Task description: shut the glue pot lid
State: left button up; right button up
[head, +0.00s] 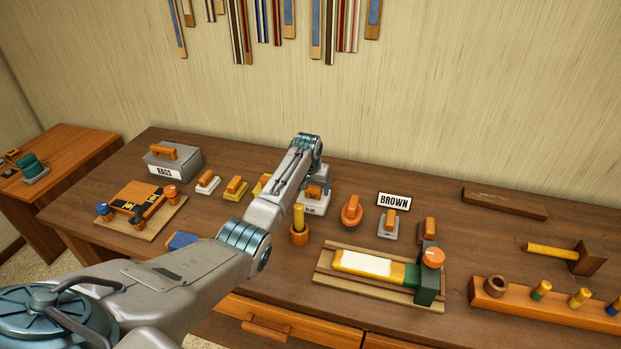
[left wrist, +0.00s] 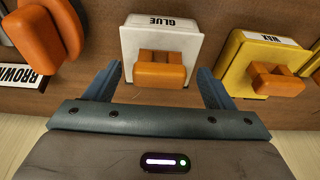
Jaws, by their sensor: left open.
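The glue pot (head: 312,208) is a pale, box-like pot on the workbench, partly hidden by my left arm in the head view. In the left wrist view the glue pot (left wrist: 189,47) shows its GLUE label upside down and an orange handle (left wrist: 160,72). My left gripper (left wrist: 160,82) is open, with its two fingers on either side of the handle. They appear apart from it. In the head view my left gripper (head: 318,178) is above the pot, largely hidden by the wrist. I cannot tell how far the lid stands open. My right gripper is out of view.
A yellow WAX pot (left wrist: 262,62) is close on one side. An orange round-handled tool (head: 352,212) and the BROWN sign (head: 394,200) are on the other. An orange cup with a yellow stick (head: 299,233) stands in front. A grey RAGS box (head: 172,161) is farther left.

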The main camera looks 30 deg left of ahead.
pick_arm(q)
jog(key=b+v, duration=0.1)
jog(key=v, duration=0.8)
jog(key=shift+s+b, duration=0.15)
jog(key=shift+b, duration=0.25)
jog(key=shift+r, duration=0.1)
jog(key=shift+d, duration=0.1)
